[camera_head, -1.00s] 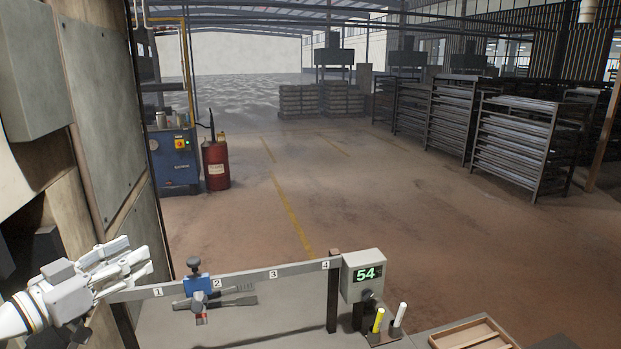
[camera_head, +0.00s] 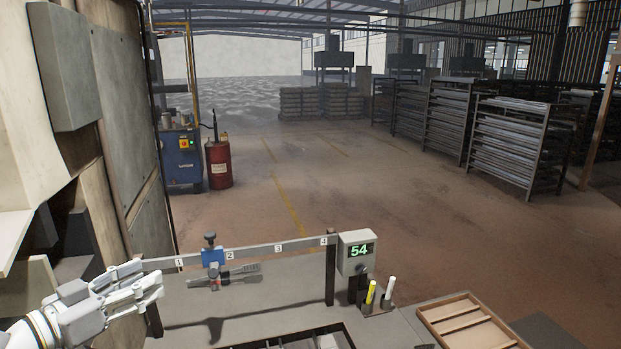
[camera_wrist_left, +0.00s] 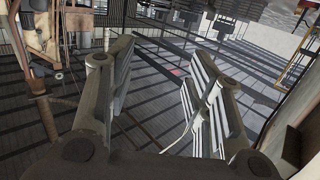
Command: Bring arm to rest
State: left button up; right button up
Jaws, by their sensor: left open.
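My left gripper (camera_head: 146,288) comes in from the left in the head view, at the left end of the numbered rail (camera_head: 265,247). My right arm and gripper do not show.
A display box (camera_head: 356,252) reads 54. Yellow (camera_head: 370,292) and white markers (camera_head: 390,288) stand in front. A wooden tray (camera_head: 470,322) lies at right.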

pick_arm(q)
jog(key=s+d+f+g+y, duration=0.25)
jog(key=s+d+f, duration=0.3)
jog(key=f, duration=0.65)
jog(key=s+d+f+g+y, duration=0.1)
jog(key=s+d+f+g, duration=0.3)
jog(key=s+f, duration=0.55)
jog(key=s+f+n+g+y, duration=0.4)
jog(key=s+f+g+y, duration=0.1)
jog(key=s+f, duration=0.7)
notch_tip(320, 180, down, 29)
jog(key=s+b, duration=0.2)
jog(key=b, duration=0.3)
jog(key=s+a+f+g+b, duration=0.1)
jog(key=s+f+b, duration=0.1)
jog(key=s+f, duration=0.6)
jog(key=s+a+f+g+b, duration=0.1)
jog(key=s+f+b, duration=0.2)
jog(key=s+f, duration=0.6)
notch_tip(320, 180, down, 5)
jog(key=shift+s+a+r, duration=0.1)
jog(key=shift+s+a, duration=0.15)
jog(key=shift+a, duration=0.05)
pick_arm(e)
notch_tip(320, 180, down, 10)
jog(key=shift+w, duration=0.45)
